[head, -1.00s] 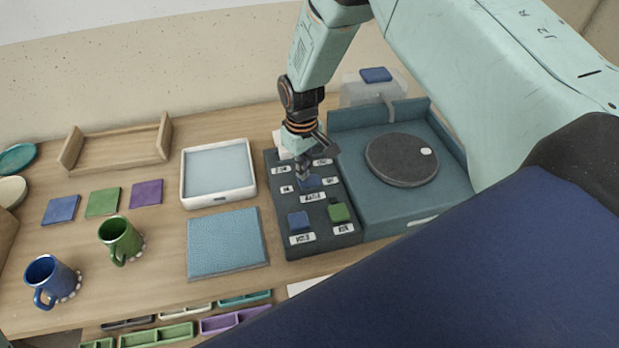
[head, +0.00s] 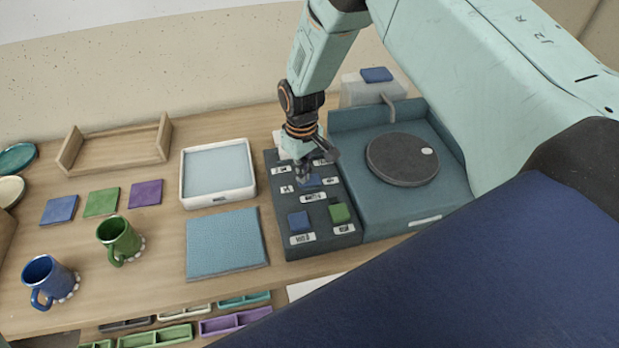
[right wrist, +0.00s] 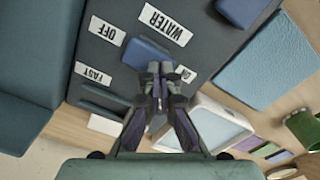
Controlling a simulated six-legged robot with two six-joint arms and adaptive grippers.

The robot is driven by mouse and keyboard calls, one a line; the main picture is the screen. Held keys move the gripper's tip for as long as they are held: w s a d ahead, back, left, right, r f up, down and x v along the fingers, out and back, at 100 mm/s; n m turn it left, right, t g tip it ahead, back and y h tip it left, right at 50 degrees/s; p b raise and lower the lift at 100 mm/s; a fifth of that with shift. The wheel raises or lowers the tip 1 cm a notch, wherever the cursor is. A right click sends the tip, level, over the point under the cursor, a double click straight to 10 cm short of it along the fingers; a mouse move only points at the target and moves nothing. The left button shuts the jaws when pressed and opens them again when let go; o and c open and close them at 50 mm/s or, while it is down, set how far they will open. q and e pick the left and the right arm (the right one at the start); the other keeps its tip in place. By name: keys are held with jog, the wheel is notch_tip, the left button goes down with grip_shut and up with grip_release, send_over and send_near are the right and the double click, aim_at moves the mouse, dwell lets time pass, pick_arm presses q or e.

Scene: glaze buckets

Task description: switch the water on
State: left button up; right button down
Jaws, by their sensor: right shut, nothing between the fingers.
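The dark control panel (head: 274,217) stands to the left of the wheel unit. Its blue water switch (head: 314,181) sits in the panel's middle, and shows as a blue rocker in the right wrist view (right wrist: 143,53). The WATER label (right wrist: 165,23) is beside it, with OFF (right wrist: 109,32) on one side and a partly hidden ON label (right wrist: 186,73) on the other. My right gripper (head: 304,180) is shut and empty, pointing down at the switch's ON-side end. Its fingertips (right wrist: 160,70) hide part of that end; contact and the rocker's tilt cannot be told. My left gripper is out of view.
A blue button (head: 299,221) and a green button (head: 340,213) are on the panel's near part. The round wheel (head: 402,160) is to the right. A white tray (head: 188,203) and a blue mat (head: 227,243) lie to the left, with mugs beyond.

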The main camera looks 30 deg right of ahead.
jog(key=shift+f, duration=0.2)
jog(key=shift+r, duration=0.1)
jog(key=shift+r+p, duration=2.75)
jog(key=shift+r, duration=0.75)
jog(key=shift+f, duration=0.1)
jog(key=shift+s, duration=0.1)
